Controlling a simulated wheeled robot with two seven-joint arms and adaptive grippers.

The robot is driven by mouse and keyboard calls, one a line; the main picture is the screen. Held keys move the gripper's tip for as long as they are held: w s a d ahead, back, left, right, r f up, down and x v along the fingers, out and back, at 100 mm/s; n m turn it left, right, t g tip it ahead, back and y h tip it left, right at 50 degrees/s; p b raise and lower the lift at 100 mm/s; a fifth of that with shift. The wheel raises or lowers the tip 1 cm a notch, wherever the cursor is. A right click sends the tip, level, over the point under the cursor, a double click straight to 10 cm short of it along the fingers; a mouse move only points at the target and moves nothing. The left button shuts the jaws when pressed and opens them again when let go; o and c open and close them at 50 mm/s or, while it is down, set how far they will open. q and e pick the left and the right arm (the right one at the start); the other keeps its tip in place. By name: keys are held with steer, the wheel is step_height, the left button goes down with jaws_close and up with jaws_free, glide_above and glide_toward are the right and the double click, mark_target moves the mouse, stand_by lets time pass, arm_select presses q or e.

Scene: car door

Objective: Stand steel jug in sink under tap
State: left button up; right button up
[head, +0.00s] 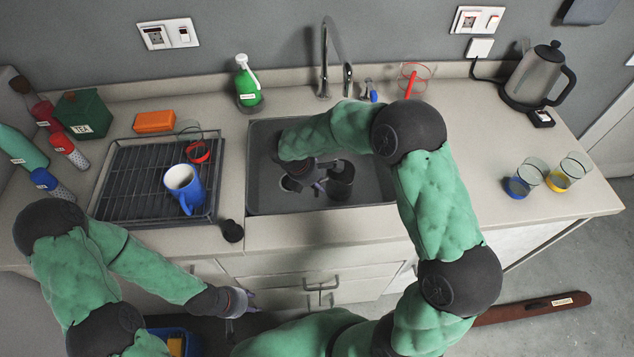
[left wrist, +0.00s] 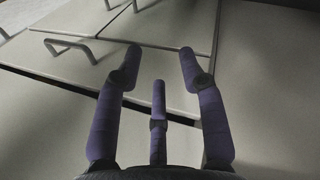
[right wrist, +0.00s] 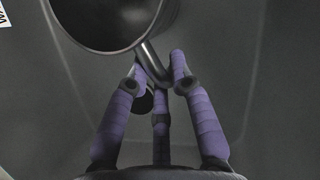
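The steel jug (head: 341,183) is in the sink (head: 262,190), its open mouth facing up in the head view. The tap (head: 325,60) rises behind the sink, with its spout end behind the jug's position. My right gripper (head: 318,180) is down in the sink at the jug's left side. In the right wrist view, my right gripper's fingertips (right wrist: 160,60) are closed in on either side of the handle of the jug (right wrist: 85,38). Whether the jug's base touches the sink floor is hidden. My left gripper (head: 247,301) is open and empty in front of the cabinet drawers.
A drying rack (head: 125,205) holding a blue mug (head: 184,186) stands left of the sink. A green bottle (head: 247,85) is behind it. A kettle (head: 537,75) and two glasses (head: 525,177) are on the right counter. The counter just right of the sink is clear.

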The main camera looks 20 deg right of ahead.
steer(key=shift+o, duration=1.3)
steer(key=shift+r, duration=0.1)
steer(key=p+v, duration=0.4)
steer(key=v, duration=0.8)
